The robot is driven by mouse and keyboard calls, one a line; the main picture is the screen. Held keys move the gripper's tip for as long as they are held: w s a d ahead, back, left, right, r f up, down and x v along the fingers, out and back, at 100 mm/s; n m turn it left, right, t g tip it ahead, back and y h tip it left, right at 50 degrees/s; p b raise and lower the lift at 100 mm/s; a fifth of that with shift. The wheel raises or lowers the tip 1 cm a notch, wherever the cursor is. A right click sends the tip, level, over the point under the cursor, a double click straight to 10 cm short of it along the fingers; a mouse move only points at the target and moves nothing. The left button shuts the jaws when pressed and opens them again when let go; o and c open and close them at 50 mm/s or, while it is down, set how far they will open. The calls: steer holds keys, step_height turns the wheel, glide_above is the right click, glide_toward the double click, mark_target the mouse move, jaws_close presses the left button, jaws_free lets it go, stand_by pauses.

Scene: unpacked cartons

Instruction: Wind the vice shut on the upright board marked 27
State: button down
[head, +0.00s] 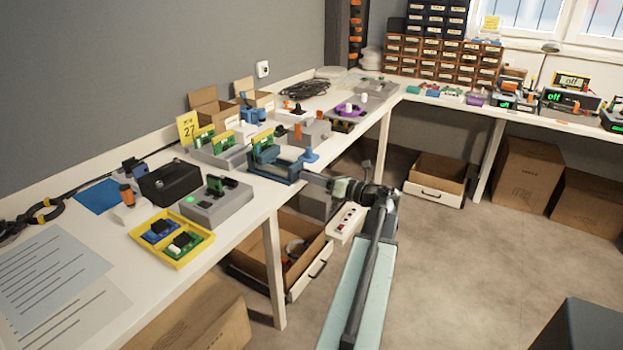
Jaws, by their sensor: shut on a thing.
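The blue vice (274,172) stands at the front edge of the left bench. A green board (263,150) stands upright at it; its marking is too small to read. From here I cannot tell whether the jaws touch the board. My gripper (306,177) reaches in from the right and is shut on the vice's handle at its right end, which the fingers mostly hide. A yellow card marked 27 (187,129) stands near the wall, behind a grey block with green boards (220,150).
A blue knobbed piece (310,156) stands close behind my gripper. A grey box with a green light (217,202) and a yellow tray (171,237) are nearer on the bench. An open drawer (290,262) juts out below.

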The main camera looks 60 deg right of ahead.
steer(key=m, duration=2.4)
steer(key=shift+r, duration=0.15)
steer(key=shift+m, duration=0.3)
steer(key=c, duration=1)
jaws_free()
steer(key=s, duration=0.7)
steer(key=shift+s, duration=0.4)
